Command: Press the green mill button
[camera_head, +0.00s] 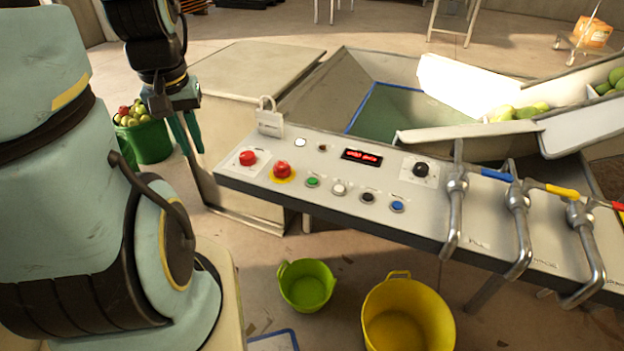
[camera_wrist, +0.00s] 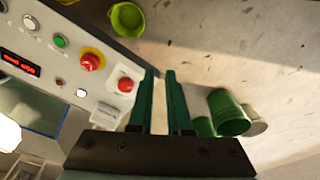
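The green button (camera_head: 312,182) is a small round button on the sloped grey control panel (camera_head: 238,177). It sits between the red mushroom button on a yellow ring (camera_head: 283,169) and a white button (camera_head: 339,188). Its label is too small to read. In the wrist view the green button (camera_wrist: 60,41) shows at the upper left, apart from my fingers. My gripper (camera_head: 190,147) hangs fingers down, left of the panel's left end and away from the button. In the wrist view my gripper (camera_wrist: 159,72) has two green fingers with a narrow empty gap between them.
Another red button (camera_head: 248,158), a padlock-shaped block (camera_head: 269,120), a black knob (camera_head: 421,170) and a blue button (camera_head: 397,206) are on the panel. Metal pipes with valves (camera_head: 517,201) stand at its right. Green (camera_head: 306,286) and yellow (camera_head: 407,315) buckets are on the floor in front.

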